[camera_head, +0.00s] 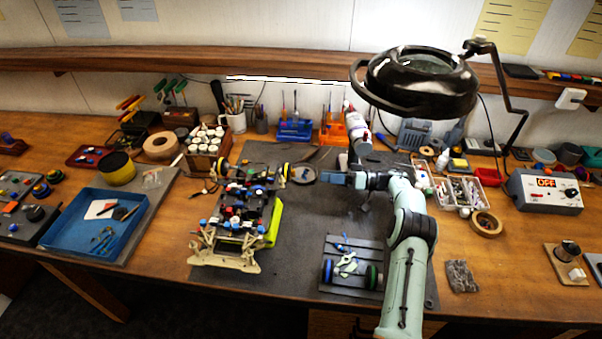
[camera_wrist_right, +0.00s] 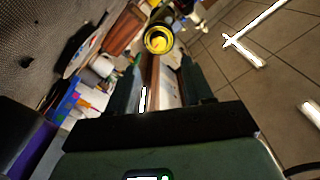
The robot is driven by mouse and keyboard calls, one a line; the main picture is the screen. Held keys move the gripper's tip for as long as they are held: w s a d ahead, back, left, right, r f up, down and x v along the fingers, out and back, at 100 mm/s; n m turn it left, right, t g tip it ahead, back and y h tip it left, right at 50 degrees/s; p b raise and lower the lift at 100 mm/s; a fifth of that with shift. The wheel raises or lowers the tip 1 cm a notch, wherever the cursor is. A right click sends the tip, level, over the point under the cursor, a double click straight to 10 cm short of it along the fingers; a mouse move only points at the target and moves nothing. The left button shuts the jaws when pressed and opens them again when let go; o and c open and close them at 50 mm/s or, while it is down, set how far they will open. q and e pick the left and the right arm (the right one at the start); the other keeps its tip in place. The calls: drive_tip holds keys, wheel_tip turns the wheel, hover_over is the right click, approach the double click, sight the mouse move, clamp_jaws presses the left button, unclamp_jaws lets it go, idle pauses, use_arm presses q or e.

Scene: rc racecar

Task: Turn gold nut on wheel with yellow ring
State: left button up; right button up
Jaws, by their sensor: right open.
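The car chassis (camera_head: 245,215) stands on the dark mat, with black wheels at its far end. The far-right wheel with a yellow ring (camera_head: 285,171) faces my right gripper. In the right wrist view the yellow-ringed wheel (camera_wrist_right: 158,40) shows face-on ahead of the fingers, with a small gold-coloured nut (camera_wrist_right: 157,42) at its centre. My right gripper (camera_head: 322,178) is open, pointing left toward that wheel, with a gap between them. Its two fingers (camera_wrist_right: 160,82) show on either side in the wrist view, with nothing between them. My left gripper is not in view.
A magnifier lamp (camera_head: 420,85) hangs above my right arm. Loose blue-ringed (camera_head: 327,270) and green-ringed (camera_head: 372,277) wheels lie on a dark panel at the front. A blue tray (camera_head: 60,243) is at left, and parts bins (camera_head: 460,195) stand at right.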

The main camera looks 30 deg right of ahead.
sight(293, 173)
drive_tip(key=x, duration=0.9)
drive_tip(key=shift+d, duration=0.1)
clamp_jaws()
